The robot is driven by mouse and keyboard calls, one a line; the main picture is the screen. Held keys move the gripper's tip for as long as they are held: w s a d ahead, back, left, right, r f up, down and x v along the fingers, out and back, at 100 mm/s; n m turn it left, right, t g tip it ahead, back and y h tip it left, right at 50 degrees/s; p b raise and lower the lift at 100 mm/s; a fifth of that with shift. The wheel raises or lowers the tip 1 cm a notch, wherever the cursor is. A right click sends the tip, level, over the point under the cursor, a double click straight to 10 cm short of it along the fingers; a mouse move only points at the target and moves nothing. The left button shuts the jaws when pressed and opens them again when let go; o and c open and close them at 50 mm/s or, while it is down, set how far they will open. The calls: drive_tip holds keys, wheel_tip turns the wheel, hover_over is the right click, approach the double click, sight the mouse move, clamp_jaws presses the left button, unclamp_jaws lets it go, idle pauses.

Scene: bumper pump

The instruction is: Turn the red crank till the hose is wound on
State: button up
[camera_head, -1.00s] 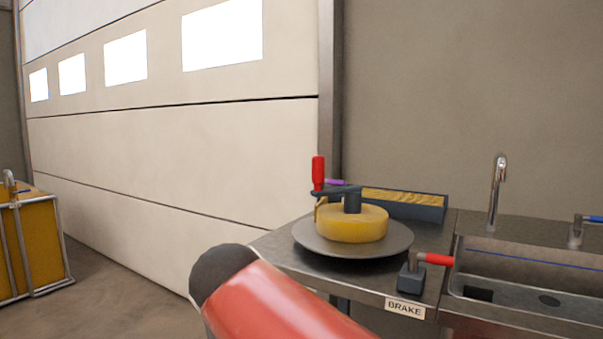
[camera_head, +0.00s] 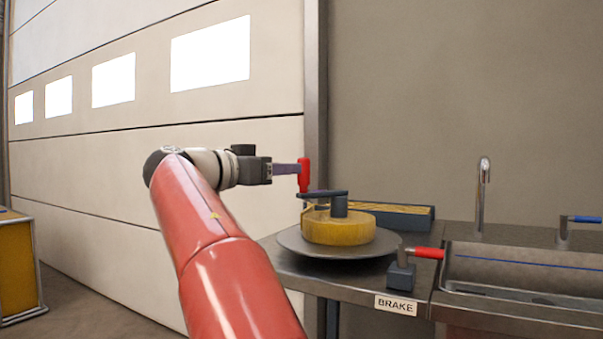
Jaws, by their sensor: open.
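The red crank handle (camera_head: 304,174) stands upright at the left end of a dark crank arm (camera_head: 322,194). The arm sits on the hub of a yellow hose coil (camera_head: 340,228), which lies on a round grey plate (camera_head: 292,240). My gripper (camera_head: 298,170) comes in from the left, level with the handle, with its fingers at the handle. The jaws are open; I cannot tell whether they touch or straddle the handle. The far finger is hidden.
A brake lever with a red grip (camera_head: 428,253) stands at the bench's front right, above a BRAKE label (camera_head: 396,305). A dark tray (camera_head: 424,220) with yellow material lies behind the coil. A sink (camera_head: 510,264) with a tap (camera_head: 483,195) is at the right.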

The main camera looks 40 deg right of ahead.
sight(303, 193)
drive_tip(key=d, duration=0.6)
drive_tip(key=shift+w+d+p, duration=0.15)
drive_tip(key=shift+d+p, duration=0.1)
drive_tip(key=shift+p, duration=0.05)
clamp_jaws()
